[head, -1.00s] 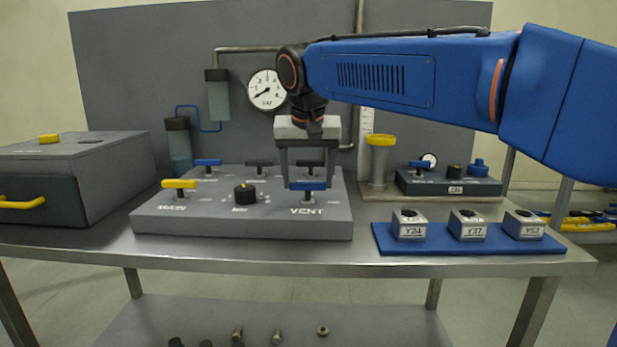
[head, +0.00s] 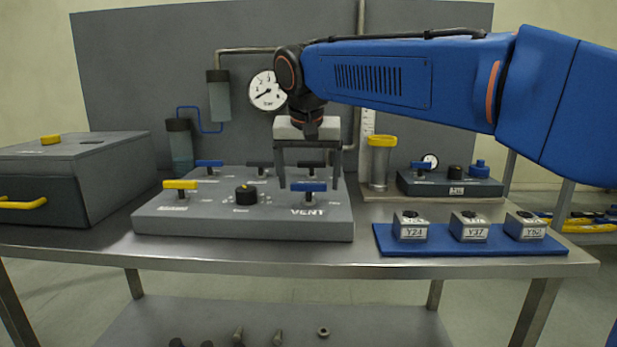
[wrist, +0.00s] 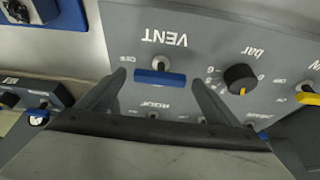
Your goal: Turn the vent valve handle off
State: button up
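The vent valve handle (head: 309,187) is a blue bar at the front right of the grey panel, above the word VENT. It lies left to right in the head view. In the wrist view the blue handle (wrist: 160,78) also lies crosswise, with a small OFF mark beside its left end. My gripper (head: 309,183) is open and points down over the handle. In the wrist view its two fingers (wrist: 158,74) stand apart, one on each side of the handle's ends, with gaps showing. I cannot tell how far above the panel the fingertips are.
A black knob (head: 246,195) and a yellow handle (head: 181,185) sit left of the vent handle on the panel (head: 240,228). Further handles stand in the row behind. A blue mat (head: 470,247) with labelled blocks lies to the right.

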jog(key=v, duration=1.7)
jog(key=shift+r, duration=0.2)
jog(key=shift+s, duration=0.1)
